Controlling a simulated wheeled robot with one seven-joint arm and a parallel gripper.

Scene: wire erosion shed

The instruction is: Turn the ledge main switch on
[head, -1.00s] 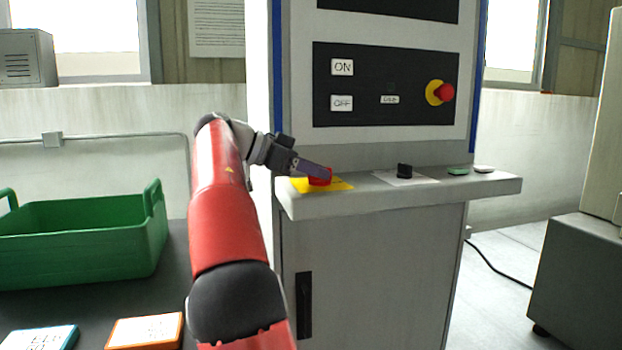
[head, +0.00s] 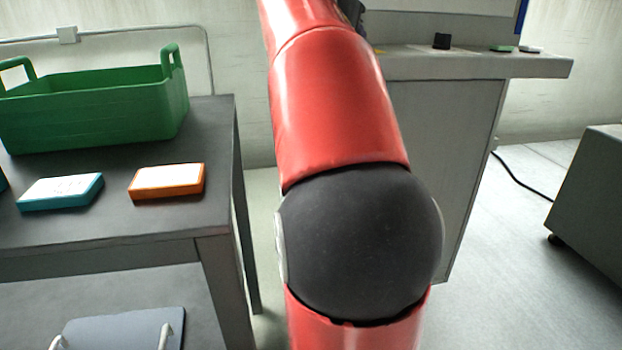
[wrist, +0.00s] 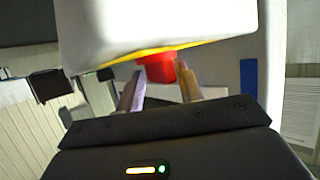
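The ledge main switch is a red knob (wrist: 160,69) on a yellow plate (wrist: 190,46), seen in the wrist view on the pale ledge. My gripper (wrist: 161,75) has one finger on each side of the red knob. The fingers lie close against its sides, with no clear gap, so it appears shut on the knob. The knob's exact turn angle is hard to read. In the head view my arm hides the gripper and the red knob. Only the right part of the ledge (head: 480,66) shows there.
A black knob (head: 441,41), a green button (head: 502,48) and a white button (head: 531,50) are farther along the ledge. A dark table (head: 110,225) at left carries a green crate (head: 95,112), a blue box (head: 60,192) and an orange box (head: 167,182).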

